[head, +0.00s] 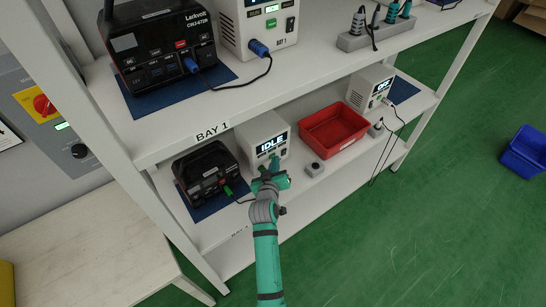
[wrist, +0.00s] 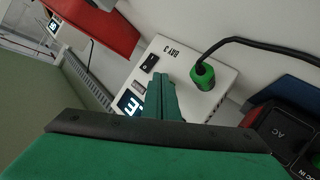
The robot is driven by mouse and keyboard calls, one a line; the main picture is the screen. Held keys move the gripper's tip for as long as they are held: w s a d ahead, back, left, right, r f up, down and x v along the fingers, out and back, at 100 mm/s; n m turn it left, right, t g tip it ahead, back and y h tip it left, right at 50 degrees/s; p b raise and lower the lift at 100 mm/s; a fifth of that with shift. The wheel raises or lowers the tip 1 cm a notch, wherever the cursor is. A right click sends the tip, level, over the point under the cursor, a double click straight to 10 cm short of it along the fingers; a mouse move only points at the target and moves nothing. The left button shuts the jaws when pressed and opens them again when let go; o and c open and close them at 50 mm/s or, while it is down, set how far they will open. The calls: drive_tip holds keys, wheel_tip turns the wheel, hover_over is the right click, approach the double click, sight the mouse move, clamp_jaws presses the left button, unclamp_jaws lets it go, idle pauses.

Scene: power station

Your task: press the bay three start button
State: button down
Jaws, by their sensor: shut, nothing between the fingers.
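The bay three unit (head: 250,130) is a white box on the lower shelf with a lit display (head: 272,143) reading "IDLE". The wrist view shows its "BAY 3" face (wrist: 182,59), with a black rocker switch (wrist: 150,63), the lit display (wrist: 130,103) and a green plug (wrist: 203,76) in it. My green gripper (head: 274,161) is shut and empty, its fingertips in front of the lower part of this face. In the wrist view the fingers (wrist: 168,80) cover part of the face. I cannot tell whether they touch it. I cannot make out the start button; the fingers may hide it.
A black power station (head: 205,172) stands left of the unit on a blue mat. A red bin (head: 335,128) and a small grey box with a dark knob (head: 314,168) are to the right. Another white unit (head: 368,88) stands farther right. The upper shelf (head: 215,105) overhangs.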

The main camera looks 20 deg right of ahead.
drive_tip(key=shift+s, duration=0.1)
drive_tip(key=shift+s+d, duration=0.2)
drive_tip(key=shift+s, duration=0.15)
drive_tip(key=shift+s, duration=0.1)
drive_tip(key=shift+s+d, duration=0.35)
drive_tip(key=shift+s, duration=0.55)
drive_tip(key=shift+s+d, duration=0.35)
drive_tip(key=shift+s, duration=0.6)
drive_tip(key=shift+s+d, duration=0.35)
drive_tip(key=shift+s, duration=0.55)
drive_tip(key=s+a+f+t+y, duration=0.1)
drive_tip(key=s+a+f+y, duration=0.1)
drive_tip(key=s+a, duration=0.65)
drive_tip(key=s+a+f+y, duration=0.1)
drive_tip(key=s+a+f, duration=0.3)
drive_tip(key=s, duration=0.7)
drive_tip(key=s+a+r+y, duration=0.1)
drive_tip(key=s+a+r, duration=0.1)
drive_tip(key=s+r, duration=0.2)
drive_tip(key=s+a+r+y, duration=0.1)
drive_tip(key=s+r, duration=0.3)
drive_tip(key=s, duration=0.7)
drive_tip(key=s+a+r+t, duration=0.1)
drive_tip(key=s+a+r, duration=0.3)
drive_tip(key=s, duration=0.3)
drive_tip(key=shift+s+r+m+y, duration=0.2)
drive_tip(key=shift+r+m+y, duration=0.05)
drive_tip(key=shift+m+y, duration=0.15)
